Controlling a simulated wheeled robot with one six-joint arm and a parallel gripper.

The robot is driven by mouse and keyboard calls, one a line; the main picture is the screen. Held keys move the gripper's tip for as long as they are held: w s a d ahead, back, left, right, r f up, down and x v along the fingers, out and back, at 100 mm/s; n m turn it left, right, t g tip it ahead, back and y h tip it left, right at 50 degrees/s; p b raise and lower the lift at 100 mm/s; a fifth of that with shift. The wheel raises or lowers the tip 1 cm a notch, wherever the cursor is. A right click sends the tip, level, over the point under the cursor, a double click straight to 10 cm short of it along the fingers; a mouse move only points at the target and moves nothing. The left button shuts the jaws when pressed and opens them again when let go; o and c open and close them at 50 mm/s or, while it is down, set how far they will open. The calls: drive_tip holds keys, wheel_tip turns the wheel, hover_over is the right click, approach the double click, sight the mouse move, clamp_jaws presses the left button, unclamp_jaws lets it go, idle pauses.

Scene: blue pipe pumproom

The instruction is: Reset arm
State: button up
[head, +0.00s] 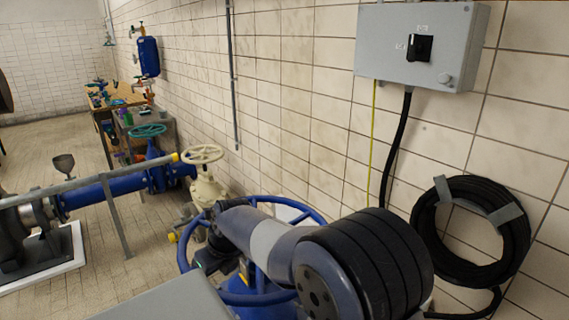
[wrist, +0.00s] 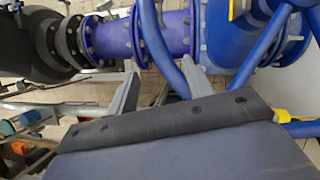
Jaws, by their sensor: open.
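Blue flanged pipe (wrist: 170,35) and a curved blue rim lie beyond the fingers. Whether the fingers touch the rim cannot be told. In the head view my arm reaches forward from the lower right over a large blue handwheel (head: 312,211). The arm covers much of the wheel. My gripper cannot be made out clearly there.
A cream valve with a handwheel (head: 202,154) stands just beyond the arm. Blue pipe (head: 85,198) and a grey rail run left. A grey switch box (head: 420,45) and a coiled black hose (head: 425,225) hang on the right wall. A cluttered workbench (head: 125,98) stands farther back.

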drive_tip(key=p+x, duration=0.1)
drive_tip(key=x, duration=0.6)
drive_tip(key=shift+f+p, duration=0.3)
drive_tip(key=shift+f, duration=0.15)
drive_tip(key=shift+d, duration=0.3)
drive_tip(key=shift+a, duration=0.15)
